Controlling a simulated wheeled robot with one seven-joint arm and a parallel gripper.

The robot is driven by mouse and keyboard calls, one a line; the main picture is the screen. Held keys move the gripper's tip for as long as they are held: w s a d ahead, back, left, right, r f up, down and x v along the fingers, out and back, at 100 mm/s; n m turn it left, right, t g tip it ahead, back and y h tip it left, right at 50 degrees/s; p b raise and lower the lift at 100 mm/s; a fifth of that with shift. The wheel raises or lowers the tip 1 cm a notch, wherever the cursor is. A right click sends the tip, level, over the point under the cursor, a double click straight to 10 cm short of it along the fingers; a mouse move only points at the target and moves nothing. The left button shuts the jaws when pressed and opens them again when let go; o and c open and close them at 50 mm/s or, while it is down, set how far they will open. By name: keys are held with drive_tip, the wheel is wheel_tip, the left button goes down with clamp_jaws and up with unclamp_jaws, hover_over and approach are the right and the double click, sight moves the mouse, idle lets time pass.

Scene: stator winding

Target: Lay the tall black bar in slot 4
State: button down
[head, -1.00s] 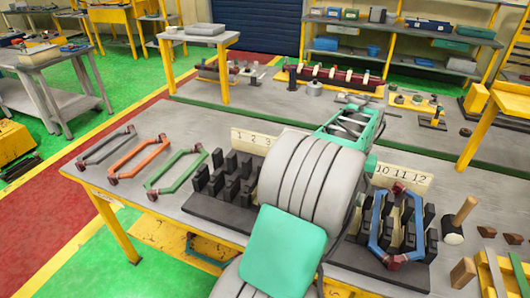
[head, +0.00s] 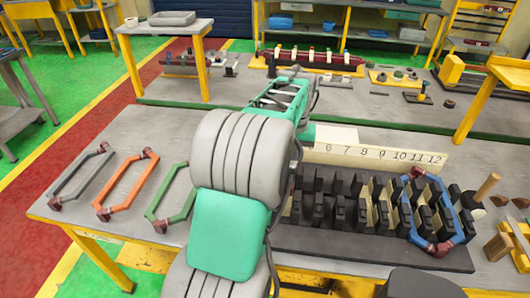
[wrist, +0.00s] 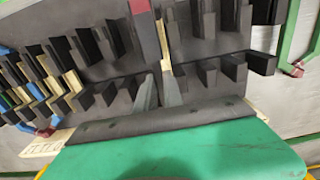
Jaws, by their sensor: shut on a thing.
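In the wrist view my gripper (wrist: 160,92) shows as two grey fingers close together over the slotted black block (wrist: 150,118). It is shut on a narrow thing, which I take to be the tall black bar; its outline is hard to tell from the dark block behind. A pale strip (wrist: 162,45) and a red piece (wrist: 146,30) show just beyond the fingers. In the head view the black block (head: 365,249) carries rows of upright black pieces, with a number strip (head: 375,155) behind showing 6 to 12. My arm hides the lower numbers, slot 4 and the gripper.
A blue coil frame (head: 409,228) stands over the block's right end. Grey (head: 80,174), orange (head: 125,182) and green (head: 158,188) coil frames lie on the table to the left. A wooden-handled mallet (head: 486,187) stands at the right. The table's back middle is mostly clear.

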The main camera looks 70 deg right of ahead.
drive_tip(key=shift+w, duration=0.35)
wheel_tip(320, 180, down, 4)
drive_tip(key=b, duration=0.3)
drive_tip(key=shift+s+f, duration=0.15)
drive_tip(key=shift+f, duration=0.15)
drive_tip(key=shift+a+f+b, duration=0.1)
drive_tip(key=shift+f+b, duration=2.05)
drive_tip(key=shift+f, duration=1.2)
drive_tip(key=shift+f, duration=0.55)
drive_tip(key=c, duration=1.4)
unclamp_jaws()
